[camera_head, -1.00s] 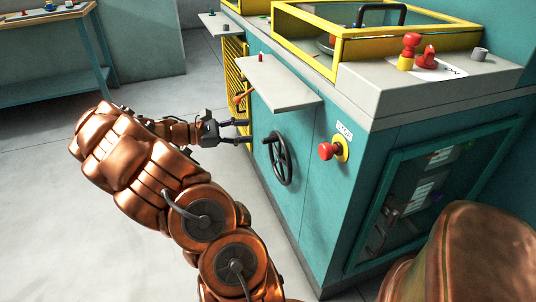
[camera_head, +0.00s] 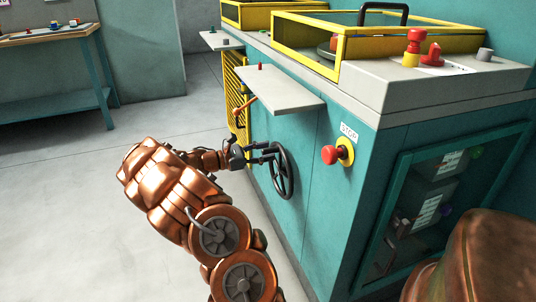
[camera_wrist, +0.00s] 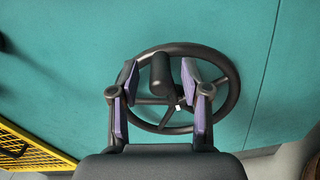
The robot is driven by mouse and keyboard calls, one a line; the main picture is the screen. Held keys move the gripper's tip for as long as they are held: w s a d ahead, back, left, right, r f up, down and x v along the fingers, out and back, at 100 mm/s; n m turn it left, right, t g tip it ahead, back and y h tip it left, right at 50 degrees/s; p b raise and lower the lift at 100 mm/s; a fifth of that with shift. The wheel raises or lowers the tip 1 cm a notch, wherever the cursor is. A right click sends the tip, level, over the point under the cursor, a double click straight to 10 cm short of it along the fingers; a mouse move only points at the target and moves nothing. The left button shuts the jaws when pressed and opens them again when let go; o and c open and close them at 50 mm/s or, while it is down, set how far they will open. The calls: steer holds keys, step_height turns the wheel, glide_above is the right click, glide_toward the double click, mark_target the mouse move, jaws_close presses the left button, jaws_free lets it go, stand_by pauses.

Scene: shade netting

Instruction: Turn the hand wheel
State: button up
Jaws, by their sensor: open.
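The black hand wheel (camera_head: 281,170) is mounted on the teal front of the machine, below a grey shelf. It also shows in the wrist view (camera_wrist: 231,92), with spokes and a dark handle knob (camera_wrist: 162,74) sticking out from its upper part. My gripper (camera_head: 268,152) is at the upper left of the wheel in the head view. In the wrist view my open gripper (camera_wrist: 162,80) has its two purple-padded fingers on either side of the knob, with a gap visible on the right side. Whether the left finger touches the knob cannot be told.
A red stop button (camera_head: 331,155) on a yellow base sits right of the wheel. The grey shelf (camera_head: 277,92) juts out above my gripper. A yellow grille (camera_wrist: 35,146) is to the left. The floor left of the machine is clear.

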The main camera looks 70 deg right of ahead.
steer(key=shift+s+d, duration=0.4)
steer(key=shift+s, duration=0.1)
jaws_close()
stand_by(0.4)
